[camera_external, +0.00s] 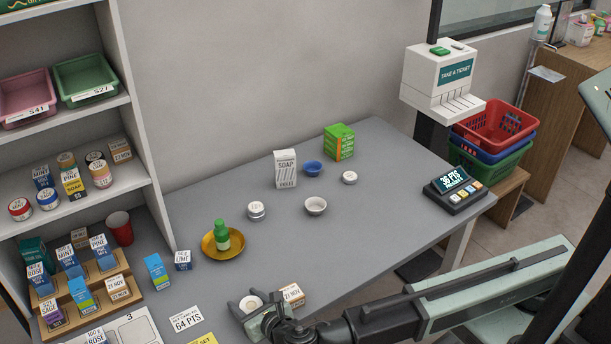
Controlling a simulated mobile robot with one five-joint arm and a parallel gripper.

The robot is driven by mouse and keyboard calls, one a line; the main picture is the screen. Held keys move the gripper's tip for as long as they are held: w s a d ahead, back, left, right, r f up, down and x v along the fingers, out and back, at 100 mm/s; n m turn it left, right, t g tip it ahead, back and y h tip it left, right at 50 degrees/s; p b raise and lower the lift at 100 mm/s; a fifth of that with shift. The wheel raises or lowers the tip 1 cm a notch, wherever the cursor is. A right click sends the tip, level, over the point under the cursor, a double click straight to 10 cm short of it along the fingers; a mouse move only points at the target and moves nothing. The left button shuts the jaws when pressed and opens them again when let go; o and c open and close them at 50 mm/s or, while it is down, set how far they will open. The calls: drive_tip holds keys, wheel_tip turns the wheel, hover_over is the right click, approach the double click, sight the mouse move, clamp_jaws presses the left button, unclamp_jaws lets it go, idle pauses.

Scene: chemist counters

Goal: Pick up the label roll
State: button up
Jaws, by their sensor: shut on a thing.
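The label roll (250,303) is a small pale ring with a dark centre at the front of the grey counter (330,245). My gripper (246,304) is shut on it, with one dark finger to its left and the other at its right. The gripper body hides part of the near side. I cannot tell whether the roll rests on the counter or is lifted.
A box marked 27 NOV (292,295) stands right beside my gripper. A 64 PTS card (186,320) lies to the left. A yellow dish (222,246) with a green bottle (222,233) stands behind. The counter's middle right is mostly clear.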

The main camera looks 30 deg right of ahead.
wheel_tip(320, 180, up, 10)
drive_tip(key=p, duration=1)
drive_tip(key=shift+r, duration=0.15)
drive_tip(key=shift+f, duration=0.2)
